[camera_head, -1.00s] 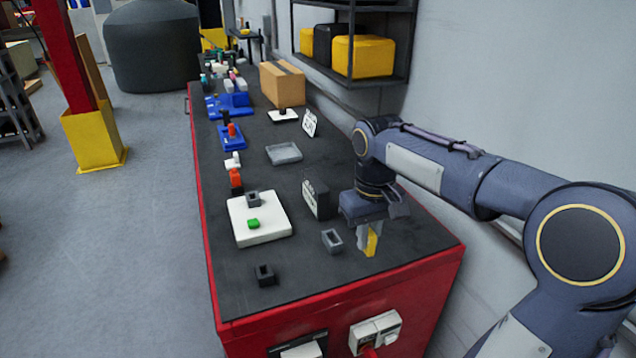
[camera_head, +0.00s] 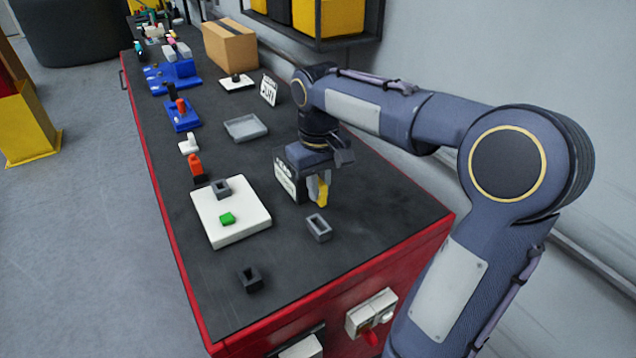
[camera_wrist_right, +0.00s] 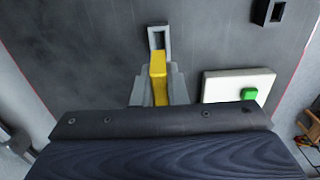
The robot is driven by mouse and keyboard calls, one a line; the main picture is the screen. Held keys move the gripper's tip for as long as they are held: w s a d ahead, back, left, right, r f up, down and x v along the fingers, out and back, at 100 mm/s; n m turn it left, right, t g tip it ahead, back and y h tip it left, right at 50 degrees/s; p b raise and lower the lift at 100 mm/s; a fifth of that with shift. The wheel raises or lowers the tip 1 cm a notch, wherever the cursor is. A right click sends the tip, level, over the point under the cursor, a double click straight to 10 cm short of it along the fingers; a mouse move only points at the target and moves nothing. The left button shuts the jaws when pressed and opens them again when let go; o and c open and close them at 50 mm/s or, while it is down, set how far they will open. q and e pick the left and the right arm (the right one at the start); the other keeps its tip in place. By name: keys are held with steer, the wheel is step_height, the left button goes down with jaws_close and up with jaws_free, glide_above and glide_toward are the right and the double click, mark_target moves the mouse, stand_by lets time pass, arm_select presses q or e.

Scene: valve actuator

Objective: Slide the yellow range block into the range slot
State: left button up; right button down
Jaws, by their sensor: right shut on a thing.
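My right gripper (camera_head: 319,198) points down over the dark bench top and is shut on the yellow range block (camera_head: 322,193). The block stands upright between the fingers; its lower end seems clear of the bench. A small grey hollow slot piece (camera_head: 318,229) stands just in front of the block in the head view. In the right wrist view, the yellow block (camera_wrist_right: 158,72) ends right at the near edge of the grey slot piece (camera_wrist_right: 159,31); it is not inside the opening. No label marks which holder is the range slot. My left gripper is out of view.
A black socket (camera_head: 250,279) stands near the front. A dark box with a white label (camera_head: 285,178) is beside my gripper. A grey tray (camera_head: 245,127) lies farther back.

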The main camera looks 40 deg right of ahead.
steer(key=b, duration=0.4)
glide_above(319, 215)
steer(key=s+a, duration=0.2)
steer(key=shift+d+f, duration=0.2)
steer(key=shift+f, duration=2.7)
steer(key=shift+p, duration=0.45)
steer(key=shift+f+b, duration=0.8)
steer(key=shift+f, duration=0.4)
steer(key=c, duration=1.4)
jaws_free()
steer(key=shift+o, duration=0.2)
steer(key=shift+r, duration=0.1)
step_height(319, 215, up, 8)
steer(key=shift+f, duration=0.15)
